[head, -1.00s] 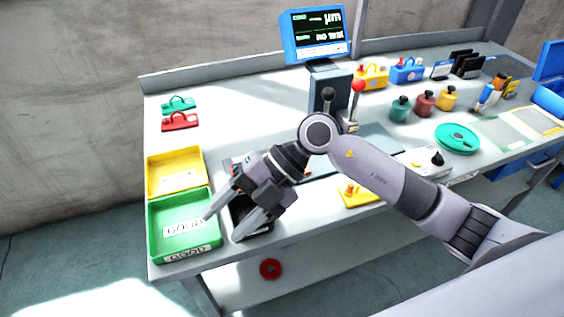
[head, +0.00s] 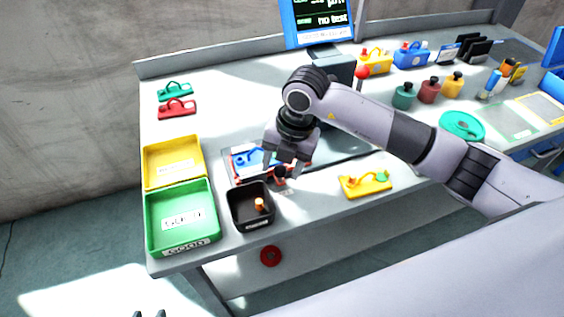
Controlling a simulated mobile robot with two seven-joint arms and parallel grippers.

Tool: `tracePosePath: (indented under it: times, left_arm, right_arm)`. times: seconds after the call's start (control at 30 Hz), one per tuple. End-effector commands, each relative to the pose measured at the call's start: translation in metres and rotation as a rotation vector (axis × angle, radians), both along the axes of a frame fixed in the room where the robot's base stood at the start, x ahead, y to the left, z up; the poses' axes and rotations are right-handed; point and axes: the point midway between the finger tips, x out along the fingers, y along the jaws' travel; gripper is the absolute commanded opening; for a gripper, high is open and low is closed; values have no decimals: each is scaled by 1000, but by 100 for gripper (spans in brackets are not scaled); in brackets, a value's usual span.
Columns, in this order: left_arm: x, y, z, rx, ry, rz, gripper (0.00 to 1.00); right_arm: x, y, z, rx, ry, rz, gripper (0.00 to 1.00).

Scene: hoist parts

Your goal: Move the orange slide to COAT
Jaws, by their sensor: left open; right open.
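No part is clearly identifiable as the orange slide. A small orange piece (head: 259,204) stands in the black bin (head: 236,214), and an orange-topped item (head: 505,69) is at the far right. No COAT label is readable. My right gripper (head: 282,168) is open, fingers down, over the front edge of a fixture (head: 236,172) that carries a blue part (head: 246,160). A dark knob with red beneath it (head: 280,173) shows between or behind the fingers; contact cannot be told. My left gripper (head: 149,314) barely shows at the bottom edge, away from the table.
A yellow tray (head: 147,165) and green GOOD tray (head: 150,225) stand at left. A yellow part (head: 366,185) lies right of the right gripper. A screen (head: 318,22) stands behind.

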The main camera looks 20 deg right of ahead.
Motion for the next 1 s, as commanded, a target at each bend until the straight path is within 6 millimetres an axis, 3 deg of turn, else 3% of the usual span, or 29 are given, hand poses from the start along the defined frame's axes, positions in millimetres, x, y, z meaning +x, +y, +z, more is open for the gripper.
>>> tracePosePath:
  times: [0.33,0.5,0.73,1.0]
  left_arm:
    - [0,0,0,0,0,0,43]
    - [0,0,0,0,0,0,43]
    - [0,0,-1,0,0,0,43]
    - [0,0,-5,0,1,0,43]
  right_arm:
    - [1,1,-5,1,-1,1,53]
    - [0,1,-5,1,-1,1,0]
    - [1,-8,-5,0,0,0,0]
    - [3,-62,-6,-2,1,-6,0]
